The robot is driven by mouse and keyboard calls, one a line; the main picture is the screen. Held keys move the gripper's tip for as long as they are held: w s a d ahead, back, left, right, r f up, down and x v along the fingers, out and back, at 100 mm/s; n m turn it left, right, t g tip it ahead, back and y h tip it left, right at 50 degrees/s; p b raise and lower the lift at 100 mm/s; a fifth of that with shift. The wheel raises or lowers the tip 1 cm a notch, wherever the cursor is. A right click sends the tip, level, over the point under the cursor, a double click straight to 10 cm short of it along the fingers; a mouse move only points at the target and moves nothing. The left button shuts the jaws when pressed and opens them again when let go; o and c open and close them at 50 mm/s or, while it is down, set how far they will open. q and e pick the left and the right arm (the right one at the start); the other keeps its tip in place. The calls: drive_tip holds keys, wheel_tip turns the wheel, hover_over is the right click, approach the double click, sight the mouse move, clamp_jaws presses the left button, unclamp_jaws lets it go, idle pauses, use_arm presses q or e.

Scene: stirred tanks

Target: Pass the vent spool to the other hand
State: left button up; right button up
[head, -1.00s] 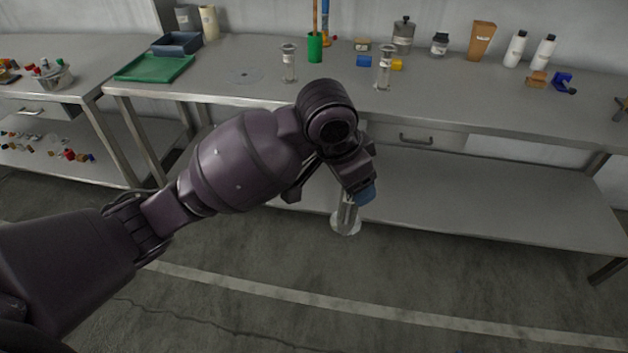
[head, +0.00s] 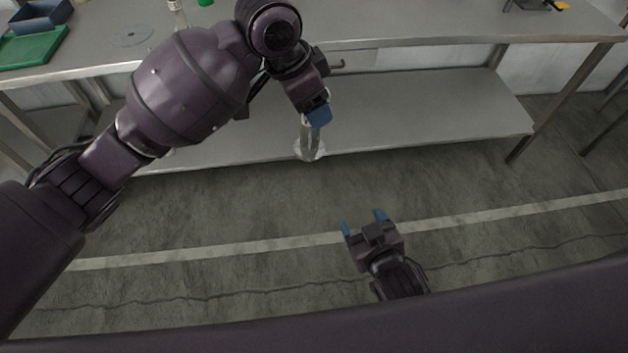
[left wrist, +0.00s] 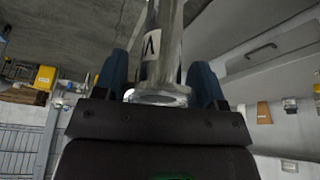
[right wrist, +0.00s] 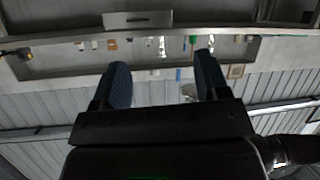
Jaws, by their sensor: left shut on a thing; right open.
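The vent spool (head: 309,146) is a metal tube with a wider flange at its lower end. My left gripper (head: 318,117) is shut on it and holds it in front of the bench's lower shelf. In the left wrist view the spool (left wrist: 163,50) stands between the two blue fingers and bears a white label with a dark mark. My right gripper (head: 363,222) is open and empty, below and a little right of the spool, apart from it. In the right wrist view its fingers (right wrist: 160,85) are spread with nothing between them.
The steel bench (head: 420,28) with its lower shelf (head: 430,115) runs along the back. A green tray (head: 33,47) and a dark blue bin (head: 40,14) are at the upper left. Open floor lies in front of the shelf, around my right gripper.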

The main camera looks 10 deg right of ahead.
drive_tip(key=w+a+r+t, duration=0.2)
drive_tip(key=a+r, duration=0.5)
drive_tip(key=a, duration=0.1)
drive_tip(key=m+t+h, duration=0.2)
drive_tip(key=m+t, duration=0.1)
drive_tip(key=m, duration=0.1)
approach(308, 139)
drive_tip(key=w, duration=1.1)
drive_tip(key=shift+w+r, duration=0.1)
drive_tip(key=shift+c, duration=0.4)
